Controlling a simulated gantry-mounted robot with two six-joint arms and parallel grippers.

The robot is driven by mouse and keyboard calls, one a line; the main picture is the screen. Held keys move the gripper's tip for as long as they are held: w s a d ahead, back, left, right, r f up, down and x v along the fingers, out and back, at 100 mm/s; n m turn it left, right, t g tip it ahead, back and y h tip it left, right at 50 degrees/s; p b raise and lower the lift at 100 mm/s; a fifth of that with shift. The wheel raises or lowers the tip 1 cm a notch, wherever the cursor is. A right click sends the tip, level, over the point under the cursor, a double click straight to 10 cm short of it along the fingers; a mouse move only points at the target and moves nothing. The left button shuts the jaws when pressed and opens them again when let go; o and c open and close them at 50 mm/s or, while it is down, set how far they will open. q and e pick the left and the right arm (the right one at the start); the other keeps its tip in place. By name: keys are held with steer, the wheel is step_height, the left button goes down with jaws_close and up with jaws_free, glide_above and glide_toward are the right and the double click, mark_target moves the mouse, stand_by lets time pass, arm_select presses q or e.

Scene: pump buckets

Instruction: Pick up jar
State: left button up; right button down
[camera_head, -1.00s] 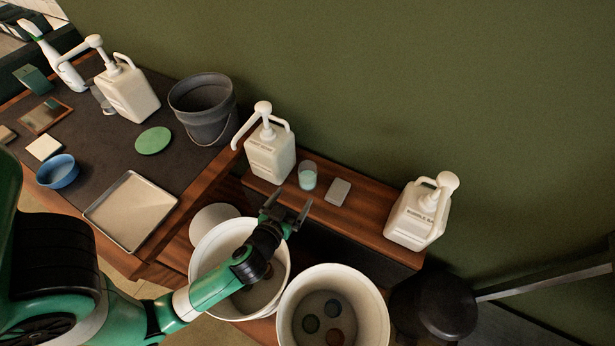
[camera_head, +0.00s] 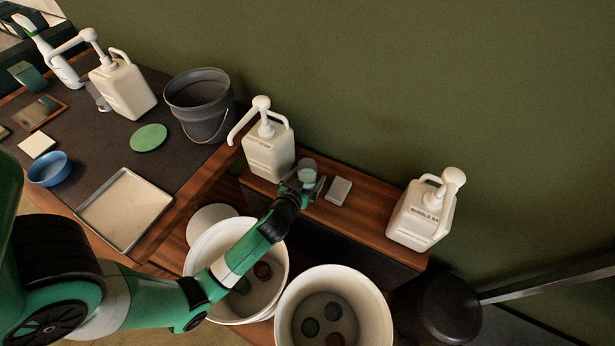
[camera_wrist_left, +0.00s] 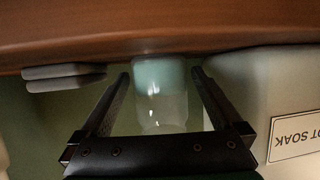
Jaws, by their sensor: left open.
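The jar (camera_head: 308,167) is a small clear glass with pale green contents, standing on the wooden shelf between a pump jug and a grey block. It also shows in the left wrist view (camera_wrist_left: 158,90), upside down there, between the two fingers. My left gripper (camera_head: 308,184) is at the jar, open, with one finger on each side of it. In the wrist view gaps show between the fingers (camera_wrist_left: 160,95) and the glass. The lower part of the jar is hidden by the gripper in the head view. My right gripper is not in view.
A white pump jug (camera_head: 268,152) stands close left of the jar, and the grey block (camera_head: 338,190) lies close right. Another pump jug (camera_head: 420,214) is at the shelf's right end. Two white buckets (camera_head: 207,250) (camera_head: 375,310) stand below, holding coloured discs.

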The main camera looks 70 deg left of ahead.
arm_select(q)
jaws_close()
stand_by(0.5)
steer(key=shift+r+p, duration=0.4)
steer(key=shift+r, duration=0.1)
step_height(320, 180, up, 3)
steer(key=shift+p, duration=0.8)
step_height(320, 180, up, 4)
steer(key=s+d+r+p, duration=0.1)
steer(key=s+d+p, duration=0.2)
steer(key=p, duration=0.5)
glide_toward(304, 174)
steer(key=r, duration=0.1)
steer(key=s+r, duration=0.1)
steer(key=r, duration=0.1)
steer(key=d+r, duration=0.1)
steer(key=shift+s+r, duration=0.15)
steer(key=shift+s, duration=0.25)
